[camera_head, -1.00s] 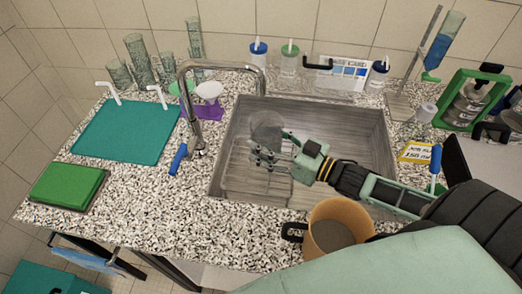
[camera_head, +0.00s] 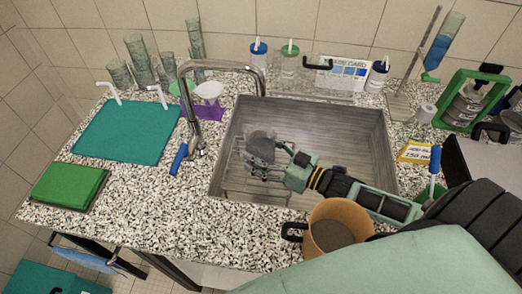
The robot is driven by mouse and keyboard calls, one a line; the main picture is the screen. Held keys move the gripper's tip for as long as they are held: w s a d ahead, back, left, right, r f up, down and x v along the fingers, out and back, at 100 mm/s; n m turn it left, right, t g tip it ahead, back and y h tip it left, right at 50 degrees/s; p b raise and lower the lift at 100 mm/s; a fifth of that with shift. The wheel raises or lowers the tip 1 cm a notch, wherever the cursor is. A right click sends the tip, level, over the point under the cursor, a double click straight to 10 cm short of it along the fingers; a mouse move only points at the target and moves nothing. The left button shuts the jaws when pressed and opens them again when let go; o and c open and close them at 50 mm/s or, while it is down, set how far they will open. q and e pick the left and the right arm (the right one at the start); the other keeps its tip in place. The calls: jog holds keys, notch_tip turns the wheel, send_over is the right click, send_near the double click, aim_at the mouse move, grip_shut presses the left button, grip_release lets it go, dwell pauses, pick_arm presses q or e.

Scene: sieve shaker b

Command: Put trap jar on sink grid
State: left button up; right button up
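The trap jar (camera_head: 263,137) is a greyish, see-through round vessel inside the sink's outline. My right gripper (camera_head: 262,160) reaches in from the right and looks closed around it; the gripper's fingers hide its lower part. The sink grid (camera_head: 237,184) shows as thin bars at the left of the sink's floor, under the gripper and jar. I cannot tell whether the jar touches the grid. My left gripper is not in view.
The grey sink (camera_head: 345,125) has walls all round, and its right part is empty. A curved faucet (camera_head: 182,90) stands at its left. A tan pot (camera_head: 349,211) stands at the front edge below my arm. Lidded bottles (camera_head: 258,55) line the back.

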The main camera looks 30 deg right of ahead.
aim_at(273, 156)
jog(key=shift+o, duration=1.3)
jog(key=shift+r, duration=0.25)
jog(key=p+v, duration=0.3)
jog(key=v, duration=0.3)
jog(key=shift+s+d, duration=0.15)
jog(key=shift+s, duration=0.1)
jog(key=shift+s+d, duration=0.25)
jog(key=shift+s, duration=0.15)
